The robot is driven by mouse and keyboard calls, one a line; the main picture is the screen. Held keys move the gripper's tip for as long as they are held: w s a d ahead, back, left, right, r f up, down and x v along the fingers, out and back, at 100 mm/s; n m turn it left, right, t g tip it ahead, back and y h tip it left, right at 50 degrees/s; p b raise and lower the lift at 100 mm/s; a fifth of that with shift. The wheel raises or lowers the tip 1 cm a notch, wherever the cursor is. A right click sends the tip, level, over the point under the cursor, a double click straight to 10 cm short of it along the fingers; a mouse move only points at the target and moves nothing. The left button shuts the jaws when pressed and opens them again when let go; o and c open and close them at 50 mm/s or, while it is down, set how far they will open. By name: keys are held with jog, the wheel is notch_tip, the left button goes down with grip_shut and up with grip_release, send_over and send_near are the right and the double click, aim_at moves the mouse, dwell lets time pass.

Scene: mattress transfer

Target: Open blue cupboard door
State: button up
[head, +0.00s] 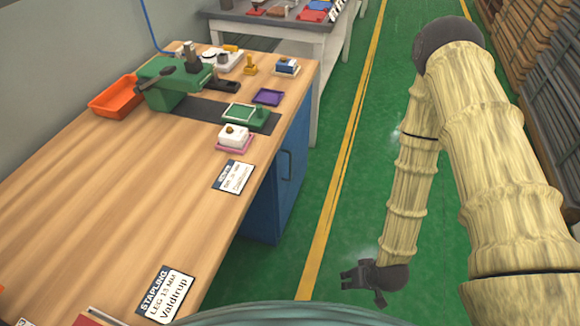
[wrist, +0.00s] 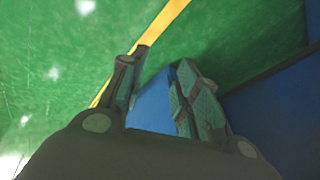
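The blue cupboard (head: 266,196) stands under the wooden workbench, its front facing the aisle. Its door (head: 296,158) looks closed and has a vertical blue handle (head: 286,164). My gripper (head: 345,277) is low over the green floor, to the right of and nearer than the cupboard, pointing left and apart from the handle. In the wrist view its two fingers (wrist: 162,62) are spread, with a blue surface showing between them. I cannot tell which part that is. More blue cupboard surface (wrist: 280,110) shows at the right there.
The workbench top (head: 100,200) holds a green stapling machine (head: 170,82), an orange tray (head: 116,97) and label cards. A yellow line (head: 335,190) runs along the green floor beside the bench. Stacked shelving (head: 545,60) stands at far right. The floor before the cupboard is clear.

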jog(key=w+a+f+n+t+y+b, duration=0.1)
jog(key=w+a+n+t+y+b, duration=0.3)
jog(key=w, duration=0.7)
jog(key=w+a+t+y+b, duration=0.1)
jog(key=w+a+b, duration=0.3)
jog(key=w, duration=0.6)
jog(key=w+a+r+n+y+b, duration=0.1)
jog(key=w+r+n+y+b, duration=0.35)
jog(key=w+b, duration=0.2)
jog(key=w+a+r+n+y+b, duration=0.1)
jog(key=w+r+n+y+b, duration=0.3)
jog(key=w, duration=0.3)
jog(key=shift+m+t, duration=0.4)
jog(key=shift+m, duration=0.25)
jog(key=x, duration=0.3)
jog(key=b+x, duration=0.1)
jog(key=x, duration=0.2)
jog(key=r+b+x, duration=0.1)
jog(key=x, duration=0.3)
jog(key=shift+a, duration=0.1)
grip_shut()
